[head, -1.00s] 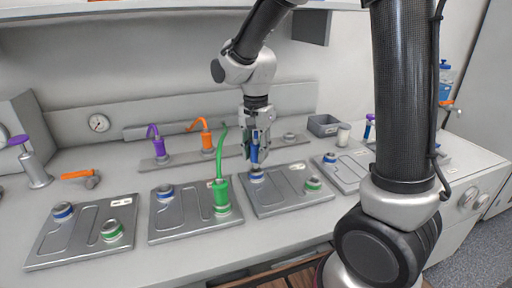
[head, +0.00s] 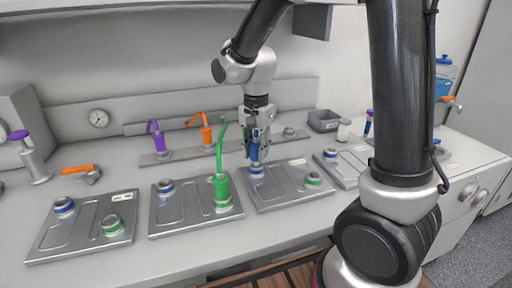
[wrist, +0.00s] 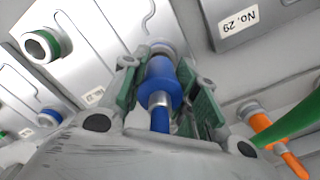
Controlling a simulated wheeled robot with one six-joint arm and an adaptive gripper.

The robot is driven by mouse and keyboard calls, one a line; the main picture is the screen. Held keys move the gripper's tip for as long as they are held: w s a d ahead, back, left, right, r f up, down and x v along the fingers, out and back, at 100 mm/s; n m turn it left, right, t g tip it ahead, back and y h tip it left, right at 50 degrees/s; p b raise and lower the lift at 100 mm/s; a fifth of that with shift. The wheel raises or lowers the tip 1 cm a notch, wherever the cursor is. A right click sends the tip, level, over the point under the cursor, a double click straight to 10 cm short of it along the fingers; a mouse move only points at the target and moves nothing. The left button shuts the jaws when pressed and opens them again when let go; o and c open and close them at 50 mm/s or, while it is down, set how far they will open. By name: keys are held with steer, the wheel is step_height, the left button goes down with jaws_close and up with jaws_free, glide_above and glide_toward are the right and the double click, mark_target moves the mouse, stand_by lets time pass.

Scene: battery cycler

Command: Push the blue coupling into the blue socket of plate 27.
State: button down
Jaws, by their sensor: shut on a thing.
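My gripper (head: 256,140) is shut on the blue coupling (wrist: 163,82), which has a blue hose end and a grey metal band. It holds the coupling over the blue socket (head: 256,172) at the back left of a grey plate (head: 282,197). In the wrist view the coupling's front end overlaps the socket, so I cannot tell whether it is seated or just above. The plate's number label (wrist: 95,96) is too hidden to read. The same plate has a green socket (head: 313,179) at its right.
Purple (head: 158,141) and orange (head: 206,132) couplings stand on the rail behind. Another plate (head: 348,170) lies to the right, with a grey bin (head: 324,121) behind.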

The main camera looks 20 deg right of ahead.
steer(key=shift+f, duration=0.25)
steer(key=shift+f, duration=0.3)
steer(key=shift+f, duration=0.55)
stand_by(0.5)
steer(key=c, duration=1)
jaws_free()
steer(key=o, duration=0.4)
